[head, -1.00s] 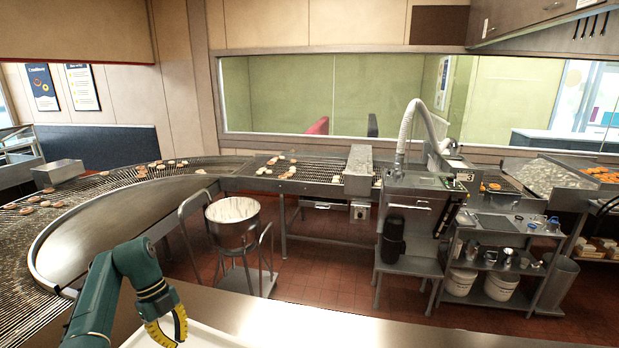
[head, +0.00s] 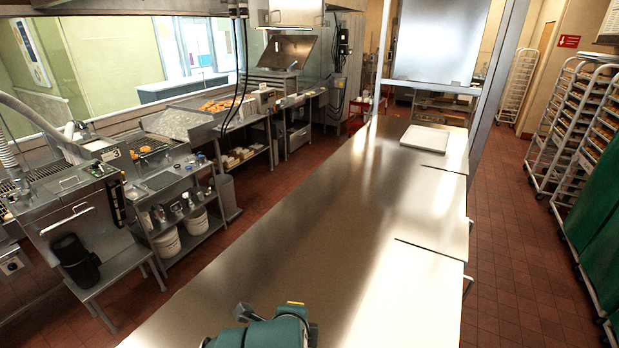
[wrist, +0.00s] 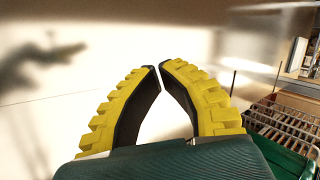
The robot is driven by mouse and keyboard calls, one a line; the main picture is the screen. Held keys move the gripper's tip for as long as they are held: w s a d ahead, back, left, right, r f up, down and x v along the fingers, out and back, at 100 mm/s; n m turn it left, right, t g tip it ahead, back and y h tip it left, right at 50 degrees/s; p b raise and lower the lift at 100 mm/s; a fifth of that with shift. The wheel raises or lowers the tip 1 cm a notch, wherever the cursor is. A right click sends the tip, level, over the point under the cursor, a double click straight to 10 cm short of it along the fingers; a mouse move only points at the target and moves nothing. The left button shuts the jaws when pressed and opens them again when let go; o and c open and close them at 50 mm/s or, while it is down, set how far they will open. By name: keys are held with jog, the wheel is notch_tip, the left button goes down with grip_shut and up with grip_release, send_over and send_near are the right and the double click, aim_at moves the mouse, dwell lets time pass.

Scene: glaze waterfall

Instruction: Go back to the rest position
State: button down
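My gripper (wrist: 160,68) shows in the wrist view with two yellow ridged fingers and dark inner pads. Its fingertips come together almost touching, with nothing visible between them. In the head view only part of my teal arm shows at the bottom edge; a small yellow piece is beside it, and the fingertips cannot be made out. The long steel table (head: 300,220) stretches away from my arm. In the wrist view, a pale surface with a blurred arm shadow lies behind the fingers.
A white tray (head: 425,139) lies at the table's far end. Tall wheeled racks (head: 585,125) stand along the right, partly covered in green. Fryer equipment and a cart with white buckets (head: 195,222) line the left. Most of the tabletop is bare, with red floor on both sides.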

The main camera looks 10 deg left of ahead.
jog(key=d+r+n+t+h, duration=0.15)
jog(key=d+r+t, duration=0.25)
jog(key=d+r, duration=0.7)
jog(key=s+d+r+n+t, duration=0.2)
jog(key=s+r+n+t, duration=0.1)
jog(key=r, duration=0.4)
jog(key=s+d+r+n+t, duration=0.2)
jog(key=s+r+n+t, duration=0.2)
jog(key=r+n, duration=0.3)
jog(key=s+d+r+n+t+p, duration=0.1)
jog(key=s+d+r+n+t, duration=0.1)
jog(key=s+r+n, duration=0.3)
notch_tip(320, 180, up, 4)
jog(key=shift+s+r+t, duration=0.25)
jog(key=shift+s+t, duration=0.35)
jog(key=shift+t, duration=0.2)
